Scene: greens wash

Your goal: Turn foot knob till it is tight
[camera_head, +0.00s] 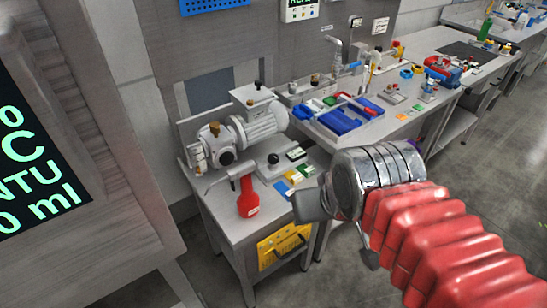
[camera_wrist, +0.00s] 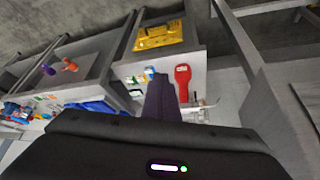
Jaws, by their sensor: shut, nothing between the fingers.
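A pump with a pale motor (camera_head: 262,120) stands on a small grey bench. A round black knob (camera_head: 273,159) sits on a flat pale plate in front of the motor. I cannot tell for certain that this is the foot knob, or how tight it is. My gripper (camera_head: 308,206) is in front of the bench's right side, apart from the knob and pump. In the wrist view its dark fingers (camera_wrist: 160,92) are together and empty, pointing towards the bench top. They and the gripper body hide part of the bench there.
A longer bench with a blue tray (camera_head: 348,120) adjoins at right. A display panel (camera_head: 30,150) blocks the left.

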